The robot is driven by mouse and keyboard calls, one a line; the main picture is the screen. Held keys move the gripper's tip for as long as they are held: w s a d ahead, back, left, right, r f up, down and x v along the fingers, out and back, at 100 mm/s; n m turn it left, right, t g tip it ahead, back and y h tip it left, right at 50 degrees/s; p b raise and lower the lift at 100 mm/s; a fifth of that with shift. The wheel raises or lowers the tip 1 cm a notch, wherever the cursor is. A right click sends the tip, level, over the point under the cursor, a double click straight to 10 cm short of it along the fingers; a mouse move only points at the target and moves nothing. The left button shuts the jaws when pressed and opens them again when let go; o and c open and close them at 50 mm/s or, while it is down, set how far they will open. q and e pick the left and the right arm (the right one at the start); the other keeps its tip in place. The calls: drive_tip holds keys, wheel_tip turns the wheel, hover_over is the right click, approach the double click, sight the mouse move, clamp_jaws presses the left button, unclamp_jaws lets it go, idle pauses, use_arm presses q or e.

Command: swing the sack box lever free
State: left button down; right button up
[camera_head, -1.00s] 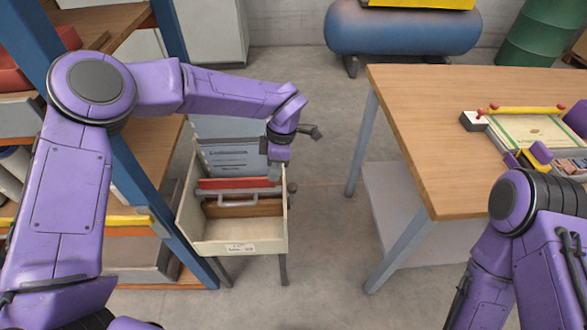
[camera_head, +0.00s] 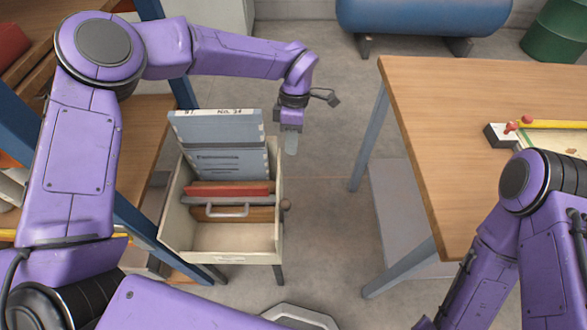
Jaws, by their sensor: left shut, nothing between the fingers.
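The cream open-topped box (camera_head: 169,205) stands left of centre. A grey loop handle (camera_head: 227,211) lies across its inside, and a small brown knob (camera_head: 286,205) shows at its right side. I cannot tell for sure which of these is the lever. My left gripper (camera_head: 291,146) points down just beyond the box's right wall, behind the knob and apart from it. Its fingers are shut and empty. My right arm shows at the right edge, but its gripper is out of view.
A grey-blue printed panel (camera_head: 218,150), a red piece (camera_head: 215,190) and a brown piece stand in the box. A shelf with blue posts (camera_head: 150,225) is close on the left. A wooden table (camera_head: 450,120) stands right, with clear floor (camera_head: 325,200) between.

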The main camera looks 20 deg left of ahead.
sight(286, 211)
use_arm(q)
drive_tip(key=s+f+p, duration=0.3)
drive_tip(key=s+f, duration=0.4)
drive_tip(key=f, duration=0.3)
drive_tip(key=shift+d+p, duration=0.3)
drive_tip(key=shift+d, duration=0.05)
use_arm(e)
wheel_tip(286, 211, up, 4)
drive_tip(key=shift+f, duration=0.1)
drive_tip(key=shift+s, duration=0.1)
